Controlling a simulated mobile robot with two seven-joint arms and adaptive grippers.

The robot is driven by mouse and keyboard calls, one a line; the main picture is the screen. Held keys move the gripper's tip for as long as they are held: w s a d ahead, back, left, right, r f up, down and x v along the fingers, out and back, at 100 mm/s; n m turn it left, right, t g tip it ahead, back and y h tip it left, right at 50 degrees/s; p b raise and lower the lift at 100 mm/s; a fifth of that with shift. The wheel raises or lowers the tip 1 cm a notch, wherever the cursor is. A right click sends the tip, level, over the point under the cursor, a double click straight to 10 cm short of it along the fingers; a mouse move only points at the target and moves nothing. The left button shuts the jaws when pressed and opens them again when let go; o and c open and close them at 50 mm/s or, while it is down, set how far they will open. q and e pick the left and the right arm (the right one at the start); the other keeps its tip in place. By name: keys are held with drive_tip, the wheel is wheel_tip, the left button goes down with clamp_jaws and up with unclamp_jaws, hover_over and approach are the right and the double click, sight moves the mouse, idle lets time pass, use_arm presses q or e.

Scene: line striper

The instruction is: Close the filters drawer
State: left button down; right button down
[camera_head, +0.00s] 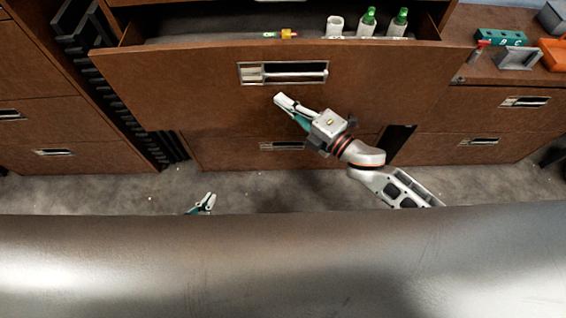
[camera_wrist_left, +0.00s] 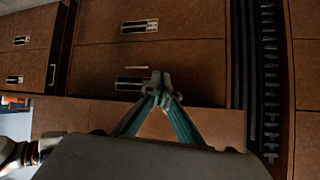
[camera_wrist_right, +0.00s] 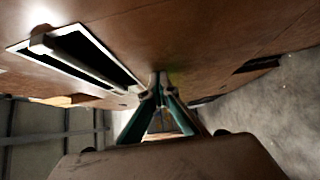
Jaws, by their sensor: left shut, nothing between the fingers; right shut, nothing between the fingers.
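An open brown wooden drawer (camera_head: 180,90) stands pulled out in the head view, with a recessed metal handle (camera_head: 283,73) on its front. I take it as the filters drawer; no label is readable. My right gripper (camera_head: 280,98) is shut and empty, just below the handle. In the right wrist view its fingertips (camera_wrist_right: 158,88) are close to the drawer front, beside the handle (camera_wrist_right: 80,55); whether they touch it is unclear. My left gripper (camera_head: 209,198) is shut and empty, low over the floor, away from the drawer. Its closed fingertips show in the left wrist view (camera_wrist_left: 160,84).
Inside the drawer are green-capped bottles (camera_head: 367,22), a white cup (camera_head: 335,26) and a small yellow-and-red item (camera_head: 288,34). Closed drawers (camera_head: 490,120) flank it, with black slats (camera_head: 110,90) at left. A counter at right holds a green block (camera_head: 500,37) and an orange tray (camera_head: 553,53).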

sight(316, 78)
drive_tip(key=w+b, duration=0.1)
drive_tip(key=w, duration=0.6)
drive_tip(key=w+b, duration=0.2)
drive_tip(key=w, duration=0.6)
drive_tip(key=shift+d+f, duration=0.1)
drive_tip(key=shift+f, duration=0.1)
drive_tip(key=shift+w, duration=1)
drive_tip(key=shift+w+r+b, duration=0.2)
drive_tip(key=shift+r+b, duration=0.1)
drive_tip(key=shift+r, duration=0.05)
drive_tip(key=shift+w+d+r, duration=0.1)
drive_tip(key=shift+d, duration=0.25)
drive_tip(key=v, duration=1.2)
drive_tip(key=shift+s+a+f, duration=0.3)
drive_tip(key=shift+a, duration=0.05)
